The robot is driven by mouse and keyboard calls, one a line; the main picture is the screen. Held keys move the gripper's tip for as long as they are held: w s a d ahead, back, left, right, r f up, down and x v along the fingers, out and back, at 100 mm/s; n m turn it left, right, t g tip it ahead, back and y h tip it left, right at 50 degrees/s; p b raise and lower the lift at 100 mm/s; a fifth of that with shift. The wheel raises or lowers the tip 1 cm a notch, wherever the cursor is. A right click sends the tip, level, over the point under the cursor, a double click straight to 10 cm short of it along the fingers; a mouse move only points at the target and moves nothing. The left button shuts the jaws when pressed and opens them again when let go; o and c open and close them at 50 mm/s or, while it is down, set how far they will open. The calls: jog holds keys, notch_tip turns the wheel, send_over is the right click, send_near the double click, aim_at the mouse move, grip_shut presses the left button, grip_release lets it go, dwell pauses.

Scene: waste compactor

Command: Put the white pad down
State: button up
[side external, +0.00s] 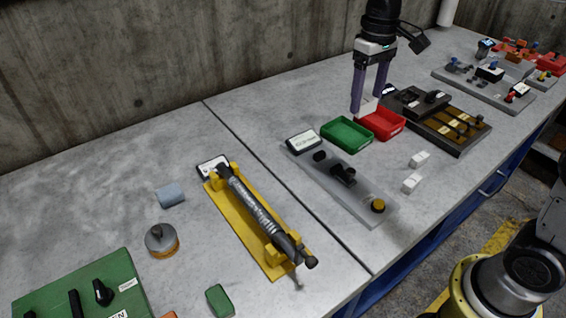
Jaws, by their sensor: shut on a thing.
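My gripper (368,101) points down over the red tray (392,131), at its back left. Its purple fingers are shut on a small pale piece, the white pad (367,106), which shows between the fingertips. The pad is just above or inside the tray; I cannot tell whether it touches the tray. Two more white pads lie on the grey bench in front of the trays, one nearer the red tray (420,159) and one farther forward (411,184).
A green tray (345,146) adjoins the red one on the left. A grey plate with black knobs (380,208) lies in front. A dark fixture with a brown panel (468,142) stands close on the right. A yellow fixture with a dark tool (222,204) is left.

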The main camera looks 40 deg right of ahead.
jog(key=s+a+f, duration=0.2)
jog(key=s+f, duration=0.3)
jog(key=s, duration=0.3)
jog(key=w+f, duration=0.3)
jog(key=w, duration=0.1)
jog(key=w+f, duration=0.2)
jog(key=w, duration=0.2)
jog(key=w+f, duration=0.3)
jog(key=w, duration=0.1)
jog(key=shift+w+a+f, duration=0.25)
jog(key=shift+f, duration=0.05)
jog(key=shift+w+f, duration=0.5)
jog(key=shift+f, duration=0.1)
jog(key=shift+w+f, duration=0.2)
jog(key=shift+f, duration=1.55)
jog(key=shift+f, duration=0.15)
jog(key=o, duration=1.4)
jog(key=shift+c, duration=0.2)
